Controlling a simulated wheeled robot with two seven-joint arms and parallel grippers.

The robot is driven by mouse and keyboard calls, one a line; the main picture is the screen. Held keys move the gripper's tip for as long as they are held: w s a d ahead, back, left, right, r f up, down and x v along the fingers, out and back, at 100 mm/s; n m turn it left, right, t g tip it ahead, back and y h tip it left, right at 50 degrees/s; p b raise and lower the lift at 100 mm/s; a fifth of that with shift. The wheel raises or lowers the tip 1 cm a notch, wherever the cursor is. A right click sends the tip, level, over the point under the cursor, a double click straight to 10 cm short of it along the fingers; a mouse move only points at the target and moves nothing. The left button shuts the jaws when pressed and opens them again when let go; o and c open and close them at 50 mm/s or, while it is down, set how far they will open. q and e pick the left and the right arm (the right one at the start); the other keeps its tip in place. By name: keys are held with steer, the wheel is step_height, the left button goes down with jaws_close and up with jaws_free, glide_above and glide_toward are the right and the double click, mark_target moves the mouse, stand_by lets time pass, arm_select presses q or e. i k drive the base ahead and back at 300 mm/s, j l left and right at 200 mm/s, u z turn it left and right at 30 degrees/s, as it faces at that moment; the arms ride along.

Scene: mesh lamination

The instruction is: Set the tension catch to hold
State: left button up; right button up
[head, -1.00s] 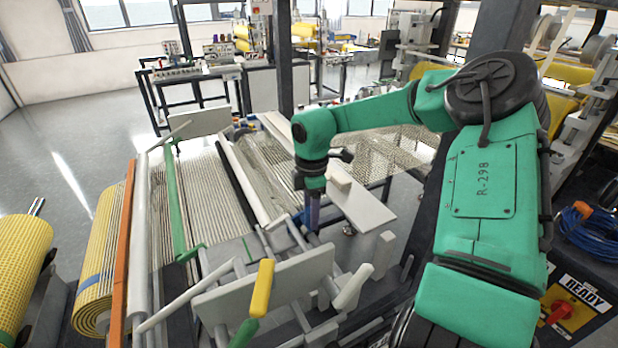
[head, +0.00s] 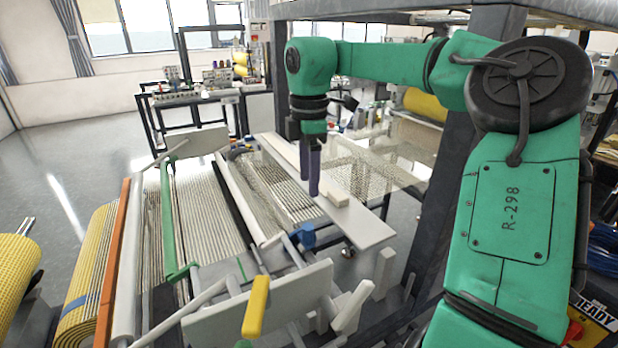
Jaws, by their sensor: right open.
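My right gripper (head: 312,188) points down above the long white board beside the lamination frame, near a small cream block on that board. Its dark fingers are open, with nothing seen between them. A small blue part (head: 307,236) sits on the frame's rods, below the gripper and apart from it. A lever with a yellow grip (head: 256,306) stands at the front of the frame before a grey plate. I cannot tell for sure which part is the tension catch. My left gripper is out of view.
The long white board (head: 360,232) carries the cream block (head: 336,193). Mesh (head: 385,165) stretches behind it. A green bar (head: 168,225) and an orange bar (head: 112,270) edge the frame's left. A yellow roll (head: 85,280) lies further left. Open floor shows at left.

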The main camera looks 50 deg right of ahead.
mark_target(260, 300)
steer(key=k+j, duration=0.25)
steer(key=k, duration=0.2)
steer(key=k+j, duration=0.25)
steer(key=k, duration=0.25)
steer(key=k+j, duration=0.25)
steer(key=k, duration=0.2)
